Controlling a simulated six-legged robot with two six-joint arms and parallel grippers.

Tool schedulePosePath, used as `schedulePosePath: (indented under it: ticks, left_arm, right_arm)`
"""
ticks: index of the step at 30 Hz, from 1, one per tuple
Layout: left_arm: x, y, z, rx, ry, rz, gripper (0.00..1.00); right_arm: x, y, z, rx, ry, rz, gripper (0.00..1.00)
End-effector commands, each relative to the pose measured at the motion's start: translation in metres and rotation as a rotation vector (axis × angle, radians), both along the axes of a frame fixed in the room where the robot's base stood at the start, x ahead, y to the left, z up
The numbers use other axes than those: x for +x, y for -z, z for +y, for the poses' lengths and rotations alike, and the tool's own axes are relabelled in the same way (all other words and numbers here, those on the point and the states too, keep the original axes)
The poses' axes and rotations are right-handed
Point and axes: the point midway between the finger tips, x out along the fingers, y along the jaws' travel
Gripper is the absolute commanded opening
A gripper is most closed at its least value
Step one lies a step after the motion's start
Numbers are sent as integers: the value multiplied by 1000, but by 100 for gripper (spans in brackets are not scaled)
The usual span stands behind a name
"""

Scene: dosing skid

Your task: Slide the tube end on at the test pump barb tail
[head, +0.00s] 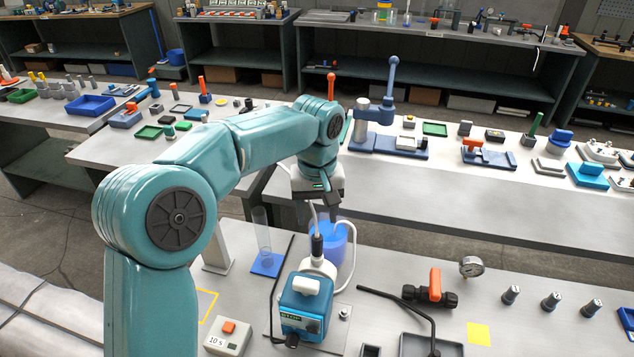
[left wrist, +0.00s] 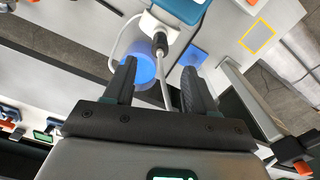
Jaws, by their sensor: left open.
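The teal test pump (head: 304,310) stands on the near bench. A black barb fitting (head: 317,246) rises from its white head (head: 320,267); the fitting also shows in the left wrist view (left wrist: 160,43). A thin white tube (head: 313,217) runs from the fitting's top up to my left gripper (head: 324,207). In the left wrist view, the tube (left wrist: 165,92) passes between the two open fingers (left wrist: 160,70), with gaps on both sides. The tube meets the fitting; how far it sits on the barb I cannot tell. My right gripper is out of view.
A blue container (head: 341,245) stands just behind the fitting, with a looping white hose (head: 352,262) beside it. A clear cylinder (head: 262,232) on a blue base stands left. A timer box (head: 228,337), black valve (head: 415,295) and gauge (head: 472,266) stand nearby.

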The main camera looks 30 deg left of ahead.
Motion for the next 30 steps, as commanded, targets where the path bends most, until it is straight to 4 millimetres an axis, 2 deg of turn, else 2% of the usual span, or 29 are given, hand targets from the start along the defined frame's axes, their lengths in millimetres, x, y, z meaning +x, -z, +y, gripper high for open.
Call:
schedulePosePath:
  ticks: [1,6,12,16,30]
  left_arm:
    - [1,-16,0,0,-1,-5,56]
    - [1,-57,0,0,0,-4,56]
    - [0,-85,0,1,0,-1,56]
    - [0,-91,0,-1,0,1,56]
    - [0,-91,0,0,0,1,56]
  right_arm:
    - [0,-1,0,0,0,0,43]
    - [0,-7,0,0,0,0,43]
    - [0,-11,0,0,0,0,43]
    - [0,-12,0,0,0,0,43]
    - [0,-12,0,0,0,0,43]
